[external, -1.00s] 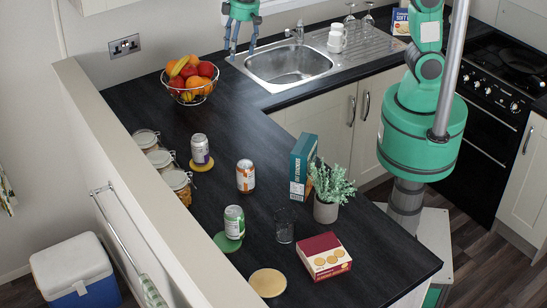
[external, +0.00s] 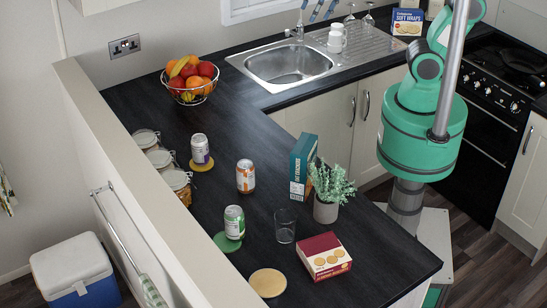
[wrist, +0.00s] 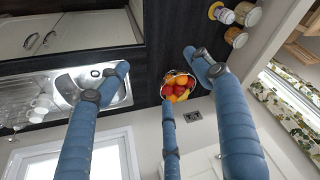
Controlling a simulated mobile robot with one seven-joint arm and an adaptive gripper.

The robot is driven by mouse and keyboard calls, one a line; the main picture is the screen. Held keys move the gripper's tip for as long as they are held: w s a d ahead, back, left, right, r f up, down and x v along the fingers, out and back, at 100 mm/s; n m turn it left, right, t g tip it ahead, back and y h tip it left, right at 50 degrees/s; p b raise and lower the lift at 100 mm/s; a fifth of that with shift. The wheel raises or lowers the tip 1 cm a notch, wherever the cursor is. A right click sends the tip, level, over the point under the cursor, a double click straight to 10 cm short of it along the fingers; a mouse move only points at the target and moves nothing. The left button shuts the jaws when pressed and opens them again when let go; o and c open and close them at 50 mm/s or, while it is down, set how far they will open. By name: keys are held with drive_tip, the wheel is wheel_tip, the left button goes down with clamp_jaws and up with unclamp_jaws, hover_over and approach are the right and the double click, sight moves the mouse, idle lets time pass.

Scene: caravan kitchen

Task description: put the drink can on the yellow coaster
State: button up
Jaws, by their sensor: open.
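Three drink cans stand upright on the dark counter in the external view. A purple-and-white can (external: 200,148) stands on the yellow coaster (external: 203,166). An orange-and-white can (external: 245,176) stands on bare counter. A green-and-white can (external: 234,222) stands on a green coaster (external: 227,243). My gripper (external: 316,11) is at the top edge above the sink, mostly cut off, far from the cans. In the wrist view its blue fingers (wrist: 158,72) are spread and empty. That view also shows a can (wrist: 226,16) on the yellow coaster (wrist: 213,10) at the top.
A fruit bowl (external: 190,91) stands behind the cans. Glass jars (external: 160,158) line the left ledge. A blue box (external: 302,166), a potted plant (external: 327,212), a clear glass (external: 285,226), a red box (external: 324,256) and a round tan disc (external: 268,283) stand to the right and front.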

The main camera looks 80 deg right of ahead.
drive_tip(key=s+d+f+t, duration=0.1)
drive_tip(key=s+d+f, duration=0.1)
drive_tip(key=s, duration=0.9)
drive_tip(key=shift+d+f, duration=0.2)
drive_tip(key=shift+d, duration=0.45)
wheel_tip(320, 180, down, 8)
drive_tip(key=b, duration=0.8)
drive_tip(key=shift+f, duration=0.25)
